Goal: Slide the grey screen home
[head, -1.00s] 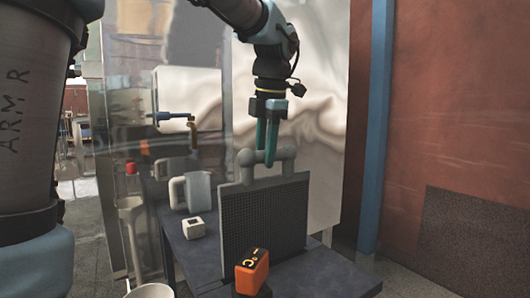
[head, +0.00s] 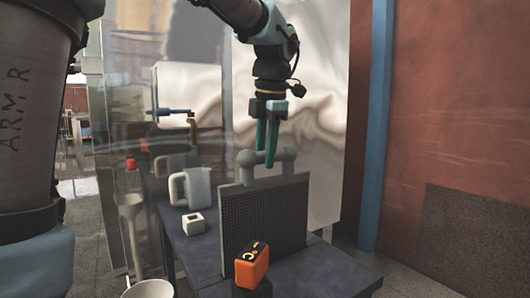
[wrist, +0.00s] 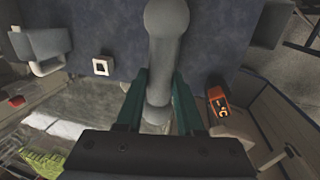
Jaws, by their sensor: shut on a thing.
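The grey screen (head: 265,222) is a dark mesh panel standing upright above the dark table in the head view. Its thick grey handle (head: 286,160) runs along the top edge and also shows in the wrist view (wrist: 167,50). My gripper (head: 267,148) comes down from above and is shut on the handle, with its green fingers on either side of the bar; they also show in the wrist view (wrist: 158,92). I cannot tell whether the screen's lower edge touches the table, and the place it slides into is not clear.
An orange device (head: 252,265) is close in front of the screen. A white cube (head: 193,224) and a grey jug (head: 197,190) stand to its left on the table (head: 330,274). A shiny metal panel (head: 325,150) rises behind. A white bowl (head: 150,290) is low at the left.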

